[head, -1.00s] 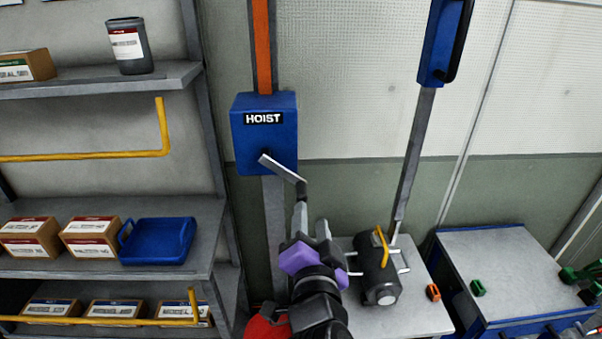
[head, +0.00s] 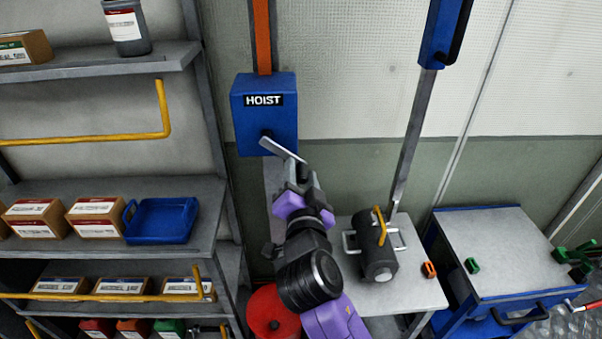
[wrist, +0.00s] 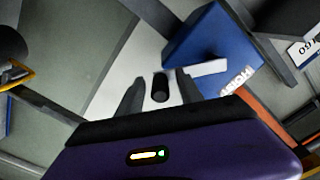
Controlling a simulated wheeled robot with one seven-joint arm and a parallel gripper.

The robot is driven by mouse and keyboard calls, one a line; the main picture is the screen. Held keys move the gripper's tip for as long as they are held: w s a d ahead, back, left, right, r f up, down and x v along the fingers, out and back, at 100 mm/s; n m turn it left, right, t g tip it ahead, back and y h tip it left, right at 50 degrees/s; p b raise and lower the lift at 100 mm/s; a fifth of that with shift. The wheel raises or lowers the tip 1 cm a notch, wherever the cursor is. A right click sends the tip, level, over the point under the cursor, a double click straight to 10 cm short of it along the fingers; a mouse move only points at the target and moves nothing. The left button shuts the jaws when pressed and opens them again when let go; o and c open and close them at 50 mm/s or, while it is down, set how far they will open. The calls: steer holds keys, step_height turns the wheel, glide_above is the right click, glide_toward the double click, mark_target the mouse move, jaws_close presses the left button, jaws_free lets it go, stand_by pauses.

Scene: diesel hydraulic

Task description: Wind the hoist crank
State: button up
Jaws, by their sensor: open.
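The blue hoist box (head: 264,115), labelled HOIST, is on the wall post. Its grey crank arm (head: 280,148) slants down to the right from a dark hub. In the wrist view the hoist box (wrist: 215,45) is at the upper right, with the pale crank arm (wrist: 208,68) in front of it. My gripper (head: 301,172) is just below the crank's outer end. In the wrist view my gripper (wrist: 160,92) is open, and the dark crank handle (wrist: 160,85) shows end-on between its fingers. I cannot tell whether either finger touches it. The head view mostly hides the handle.
A grey table (head: 425,298) with a dark cylindrical unit (head: 376,248) stands below right. A blue-edged bench (head: 500,255) is farther right. Shelves (head: 75,190) with boxes and a blue tray (head: 160,222) stand left. A red round object (head: 272,312) is below my arm.

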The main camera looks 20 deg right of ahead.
jaws_close()
stand_by(1.4)
